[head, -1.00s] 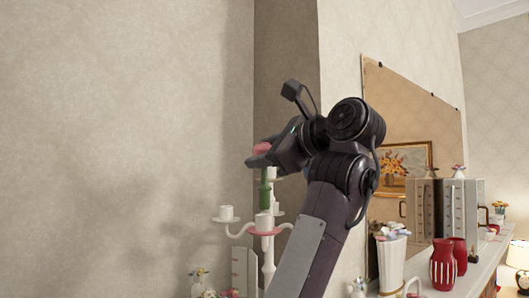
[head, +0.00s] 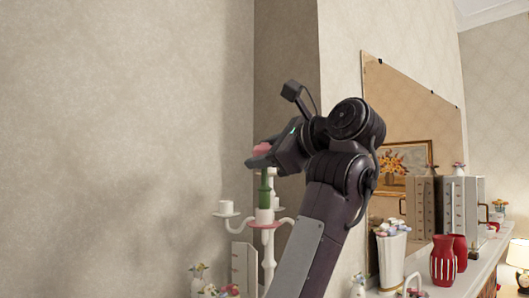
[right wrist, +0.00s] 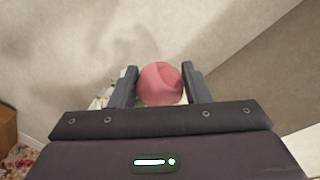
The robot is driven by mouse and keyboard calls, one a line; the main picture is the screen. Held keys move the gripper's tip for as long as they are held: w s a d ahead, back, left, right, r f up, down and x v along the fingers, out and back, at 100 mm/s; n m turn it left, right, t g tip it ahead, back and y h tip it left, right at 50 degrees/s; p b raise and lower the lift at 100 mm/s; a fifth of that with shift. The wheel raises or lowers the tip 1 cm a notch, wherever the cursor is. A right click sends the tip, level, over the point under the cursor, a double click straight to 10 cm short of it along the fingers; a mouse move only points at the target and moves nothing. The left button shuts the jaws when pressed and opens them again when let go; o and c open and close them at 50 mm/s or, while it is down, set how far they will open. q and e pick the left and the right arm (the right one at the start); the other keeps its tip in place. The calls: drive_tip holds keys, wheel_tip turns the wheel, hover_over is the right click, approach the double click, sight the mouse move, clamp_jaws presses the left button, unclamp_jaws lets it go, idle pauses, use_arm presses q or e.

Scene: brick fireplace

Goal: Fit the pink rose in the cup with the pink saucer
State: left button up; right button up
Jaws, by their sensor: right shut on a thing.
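The pink rose has a pink head (head: 261,149) and a thick green stem (head: 264,188) that hangs upright. My right gripper (head: 262,156) is shut on the rose at its head; in the right wrist view the head (right wrist: 160,83) sits between the two fingers. A white candelabra (head: 268,263) stands below, with several white cups on its arms. The front cup (head: 264,216) has a pink saucer (head: 264,225). The stem's lower end meets this cup's rim in the head view; whether it is inside or behind the rim I cannot tell. My left gripper is out of view.
Another white cup (head: 226,207) stands on the candelabra's left arm, with more cups partly hidden by my right arm. A white vase of flowers (head: 391,260) and red striped vases (head: 443,260) stand on the mantel at right. The left wall side is clear.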

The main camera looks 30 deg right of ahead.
drive_tip(key=shift+f+b, duration=0.9)
drive_tip(key=shift+f, duration=0.2)
drive_tip(key=o, duration=1.1)
drive_tip(key=shift+s, duration=0.1)
drive_tip(key=b+v, duration=0.7)
drive_tip(key=b, duration=0.6)
drive_tip(key=shift+s+d, duration=0.1)
drive_tip(key=shift+s, duration=0.25)
